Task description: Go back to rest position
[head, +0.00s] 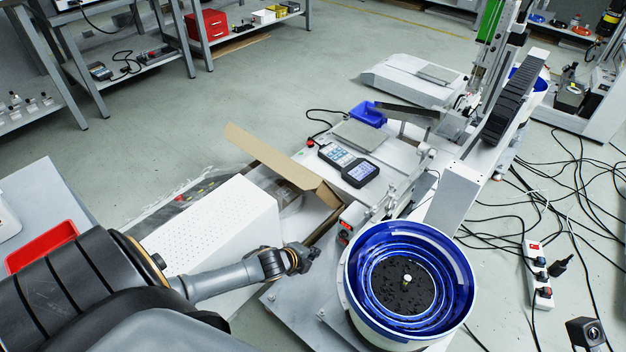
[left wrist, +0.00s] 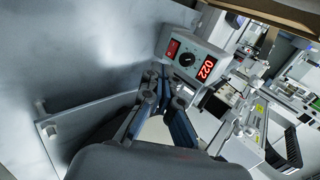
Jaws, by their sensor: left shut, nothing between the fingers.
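My left arm comes in from the left in the head view, and my left gripper (head: 302,258) is at its end, between the white perforated box and the blue bowl feeder. In the left wrist view its fingers (left wrist: 160,82) are close together, with nothing between them. They point toward a grey control box (left wrist: 191,58) with a red digital display and a black knob. My right gripper is not in view.
The blue bowl feeder (head: 455,262) stands just right of my left gripper. The white perforated box (head: 215,225) and an open cardboard box (head: 270,158) are close to my left arm. A handheld meter (head: 348,164) lies on the bench. Cables and a power strip (head: 538,270) lie on the floor at right.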

